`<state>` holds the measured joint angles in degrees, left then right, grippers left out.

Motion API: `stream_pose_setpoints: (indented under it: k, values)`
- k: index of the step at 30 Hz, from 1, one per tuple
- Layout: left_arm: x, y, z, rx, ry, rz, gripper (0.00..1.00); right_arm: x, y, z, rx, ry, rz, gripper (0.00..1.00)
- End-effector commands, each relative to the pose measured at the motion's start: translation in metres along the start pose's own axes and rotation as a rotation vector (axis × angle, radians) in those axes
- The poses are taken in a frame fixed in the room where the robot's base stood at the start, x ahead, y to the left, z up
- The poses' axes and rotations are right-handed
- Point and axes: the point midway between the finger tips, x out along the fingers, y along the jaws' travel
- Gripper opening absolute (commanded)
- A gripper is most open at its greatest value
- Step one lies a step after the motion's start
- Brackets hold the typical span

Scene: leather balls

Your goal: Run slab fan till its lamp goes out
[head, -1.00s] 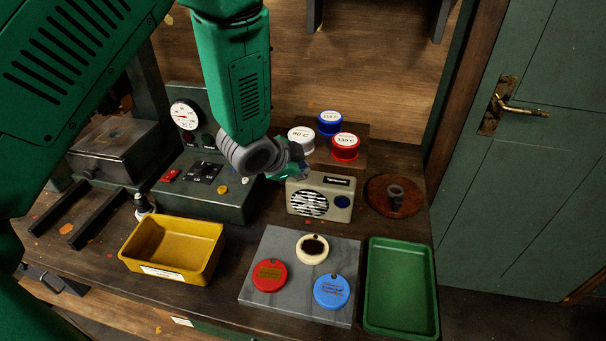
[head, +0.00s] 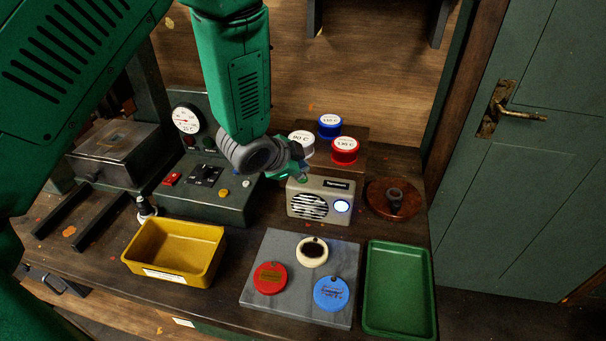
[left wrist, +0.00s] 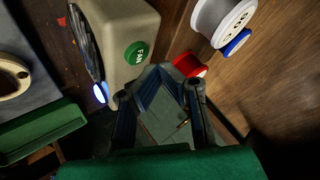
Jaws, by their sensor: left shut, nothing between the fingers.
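The slab fan (head: 306,206) is a beige box with a round striped grille. Its round lamp (head: 341,206) glows bright bluish white; the glow also shows at the box's edge in the left wrist view (left wrist: 101,92). A green button marked FAN (left wrist: 137,52) is on the box. My left gripper (head: 304,174) is shut and empty, at the top of the box. In the left wrist view its fingertips (left wrist: 165,70) are just beside the button; I cannot tell whether they touch the box. The grey slab (head: 275,240) in front bears a red, a cream and a blue disc. My right gripper is not in view.
Tins with white, blue and red (head: 345,151) colouring stand behind the fan. A yellow tray (head: 213,262) is left of the slab, a green tray (head: 372,300) right of it. A round brown stand (head: 378,207) is right of the fan. A control box (head: 205,205) stands left.

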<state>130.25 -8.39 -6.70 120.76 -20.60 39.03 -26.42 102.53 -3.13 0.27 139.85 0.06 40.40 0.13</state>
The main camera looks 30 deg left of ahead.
Motion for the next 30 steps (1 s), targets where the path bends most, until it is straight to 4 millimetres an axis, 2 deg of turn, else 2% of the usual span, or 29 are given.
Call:
stream_pose_setpoints:
  k: [10,24,30]
  values:
    - [-0.002,-0.002,-0.002,0.0,0.0,0.0,0.0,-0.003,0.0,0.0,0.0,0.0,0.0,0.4]
    - [-0.034,-0.025,-0.025,0.0,0.0,0.0,0.0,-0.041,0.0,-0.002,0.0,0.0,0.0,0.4]
    - [-0.035,-0.025,-0.025,0.0,0.0,0.001,0.0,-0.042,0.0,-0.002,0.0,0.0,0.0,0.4]
